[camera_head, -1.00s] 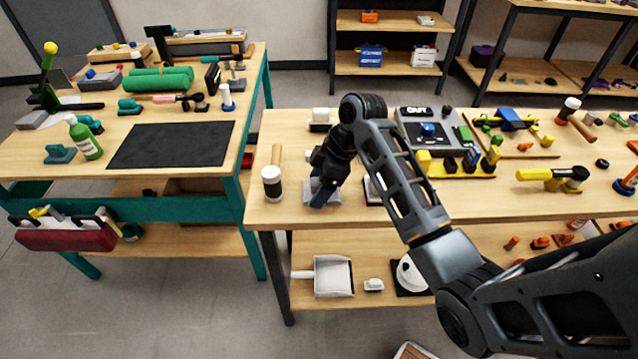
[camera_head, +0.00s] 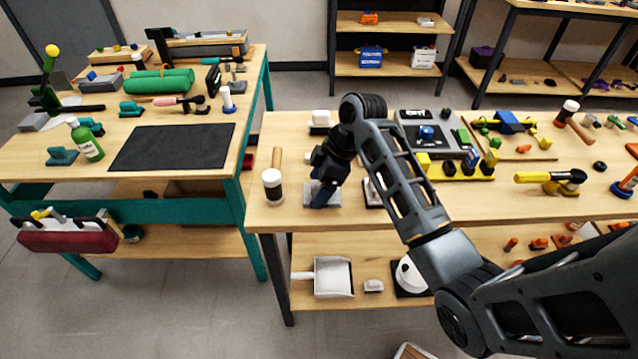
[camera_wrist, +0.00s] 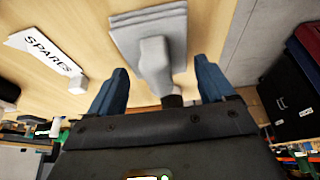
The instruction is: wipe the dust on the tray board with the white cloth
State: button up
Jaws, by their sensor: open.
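My gripper (camera_head: 320,200) points down over the front left of the right-hand wooden table. Its two blue fingers are apart in the wrist view (camera_wrist: 160,68). A pale grey-white pad with a raised grip (camera_wrist: 153,60) lies on the table, and the grip shows between the fingers without clear contact. In the head view the pad (camera_head: 332,198) is partly hidden by the gripper. I cannot tell whether this pad is the white cloth. A wooden board (camera_head: 545,152) with small coloured parts lies at the back right; I cannot tell whether it is the tray board. No dust is discernible.
A grey box (camera_head: 412,128) and a yellow rack (camera_head: 455,172) stand to the right. A dark mat (camera_head: 172,146) lies on the left-hand table, across a gap.

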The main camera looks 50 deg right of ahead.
aim_at(314, 182)
jog(key=shift+r+p, duration=0.45)
jog(key=shift+r, duration=0.1)
jog(key=shift+c, duration=0.3)
grip_shut()
dwell(0.3)
jog(key=shift+r+p, duration=0.6)
jog(key=shift+r, duration=2.35)
